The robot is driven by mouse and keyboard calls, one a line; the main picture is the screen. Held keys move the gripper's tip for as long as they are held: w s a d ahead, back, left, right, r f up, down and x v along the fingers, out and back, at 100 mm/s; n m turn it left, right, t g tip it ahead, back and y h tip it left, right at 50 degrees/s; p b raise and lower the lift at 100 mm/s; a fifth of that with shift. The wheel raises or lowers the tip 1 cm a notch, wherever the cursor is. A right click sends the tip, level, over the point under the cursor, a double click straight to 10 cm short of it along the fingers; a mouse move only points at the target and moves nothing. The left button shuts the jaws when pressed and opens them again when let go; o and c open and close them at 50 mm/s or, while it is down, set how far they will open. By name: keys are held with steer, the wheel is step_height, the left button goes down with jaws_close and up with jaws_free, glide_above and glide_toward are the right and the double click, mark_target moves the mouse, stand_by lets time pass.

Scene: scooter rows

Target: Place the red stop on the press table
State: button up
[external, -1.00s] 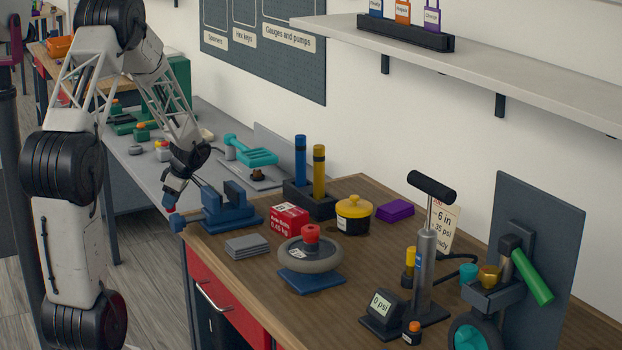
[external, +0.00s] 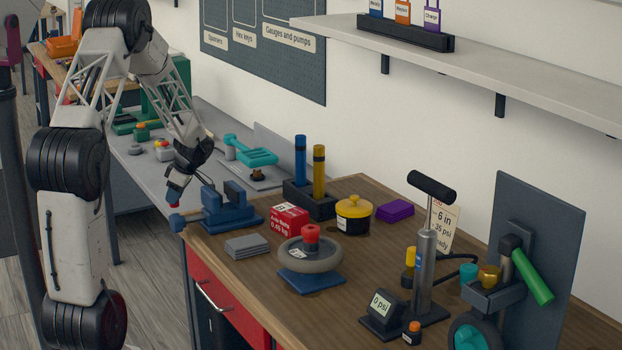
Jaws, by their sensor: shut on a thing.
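My gripper (external: 175,195) points down at the left end of the wooden bench, just left of the blue vise (external: 228,212). It is shut on a small red piece, which I take to be the red stop (external: 174,205); only a little of it shows at the fingertips. It appears held in the air, though its exact height is hard to tell. A turquoise lever tool (external: 255,157) stands on the grey bench behind, over a plate with a small dark part (external: 257,174). I cannot tell for certain which surface is the press table.
The wooden bench (external: 375,285) holds a red box (external: 289,220), grey plates (external: 247,245), a wheel with a red knob (external: 311,256), a yellow pot (external: 353,216) and a pump (external: 425,265). The grey bench (external: 130,175) has red-topped items at its left.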

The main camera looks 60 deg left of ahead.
steer(key=w+a, duration=0.2)
steer(key=a, duration=0.1)
steer(key=w+a, duration=0.2)
steer(key=a, duration=0.1)
steer(key=w+a+f, duration=0.1)
steer(key=w+a, duration=0.1)
steer(key=a, duration=0.1)
steer(key=shift+w, duration=0.3)
steer(key=shift+f, duration=1.75)
steer(key=shift+f, duration=0.1)
steer(key=o, duration=0.9)
steer(key=v, duration=1.2)
